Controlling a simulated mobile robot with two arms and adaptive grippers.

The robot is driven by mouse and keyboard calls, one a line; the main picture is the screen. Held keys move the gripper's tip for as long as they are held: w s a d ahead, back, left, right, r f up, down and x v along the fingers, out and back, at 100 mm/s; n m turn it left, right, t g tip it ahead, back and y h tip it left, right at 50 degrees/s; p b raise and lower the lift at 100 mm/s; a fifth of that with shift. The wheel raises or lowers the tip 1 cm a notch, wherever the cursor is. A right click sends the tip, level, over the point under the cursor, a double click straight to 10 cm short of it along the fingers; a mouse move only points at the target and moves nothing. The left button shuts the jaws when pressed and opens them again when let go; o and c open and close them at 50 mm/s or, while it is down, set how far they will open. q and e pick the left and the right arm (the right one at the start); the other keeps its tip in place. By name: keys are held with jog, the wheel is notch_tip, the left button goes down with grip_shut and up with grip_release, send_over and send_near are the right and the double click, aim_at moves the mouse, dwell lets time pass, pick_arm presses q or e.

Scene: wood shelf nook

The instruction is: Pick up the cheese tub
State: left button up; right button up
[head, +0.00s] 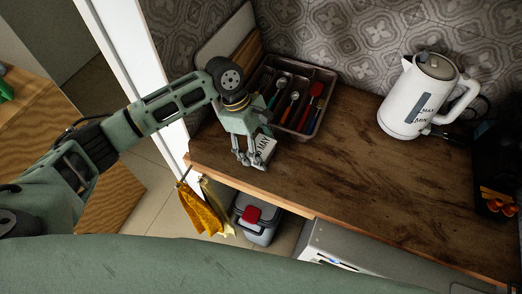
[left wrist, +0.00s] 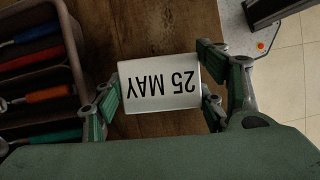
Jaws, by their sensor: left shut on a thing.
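A small white tub (head: 265,150) with "25 MAY" in black print is at the left end of the wooden counter. It is the only tub-like thing in view, and no word for cheese shows on it. My left gripper (head: 252,158) comes down over it from above and is shut on it. In the left wrist view, the printed face of the tub (left wrist: 160,82) sits between the two fingers of the gripper (left wrist: 158,92), with the text upside down. I cannot tell whether the tub touches the counter. My right gripper is not in view.
A cutlery tray (head: 318,112) with colourful utensils stands just behind the gripper. A white kettle (head: 408,100) stands further right on the counter (head: 345,175). Yellow cloths (head: 203,208) hang at the counter's left front edge. The middle of the counter is clear.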

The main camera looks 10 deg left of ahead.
pick_arm(q)
jog(key=c, duration=0.5)
jog(key=shift+o, duration=0.2)
jog(key=shift+r, duration=0.15)
